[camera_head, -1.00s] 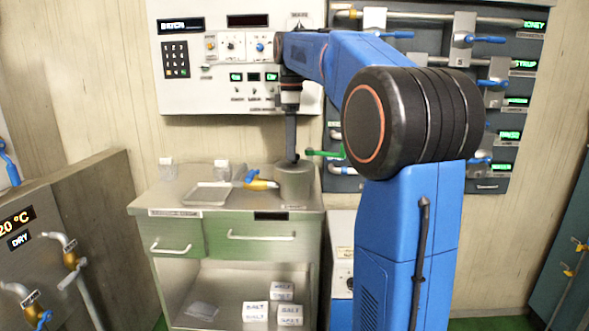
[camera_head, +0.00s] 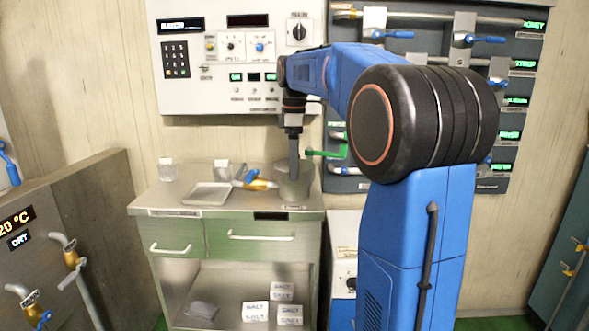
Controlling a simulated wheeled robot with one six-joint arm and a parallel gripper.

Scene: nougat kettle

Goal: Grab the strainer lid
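My gripper (camera_head: 293,172) points straight down over the metal pot (camera_head: 295,191) at the right end of the steel counter. Its lower end overlaps the pot's top in the picture. I see it edge-on, so I cannot tell whether its fingers are open or shut, or whether they touch anything. I cannot make out a strainer lid as a separate thing; the pot's top is small and partly hidden by the gripper.
A blue-handled brass valve (camera_head: 257,182) sits just left of the pot. A shallow tray (camera_head: 207,194) and two small clear containers, one of them at the left (camera_head: 167,170), stand on the counter. A green-handled tap (camera_head: 325,153) is close on the right. The control panel (camera_head: 225,95) is behind.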

